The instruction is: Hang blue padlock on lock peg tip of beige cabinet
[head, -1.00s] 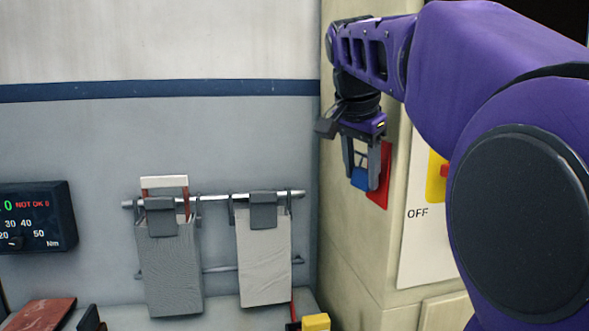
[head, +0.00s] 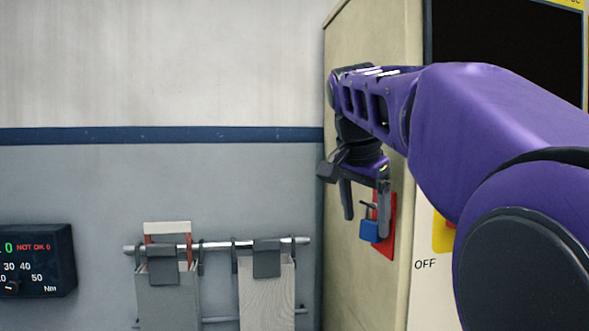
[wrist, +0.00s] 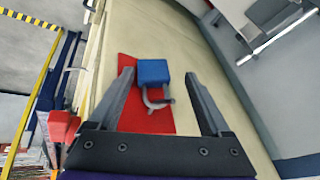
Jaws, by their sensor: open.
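The blue padlock (head: 370,231) hangs, body down, in front of the red plate (head: 389,238) on the side of the beige cabinet (head: 340,270). A short dark lock peg (head: 368,205) shows at its shackle; the exact contact is too small to tell. My gripper (head: 366,224) is open just above the padlock, its fingers spread wide and apart from it. In the wrist view the padlock (wrist: 153,71) lies between and beyond the open fingers, with its grey shackle (wrist: 152,100) in front of the red plate (wrist: 140,120).
A rail (head: 220,245) with hanging grey and white pieces runs along the wall at left. A torque display (head: 35,260) is at far left. A yellow switch part (head: 443,235) sits on the cabinet front, partly behind my arm. Free room lies left of the gripper.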

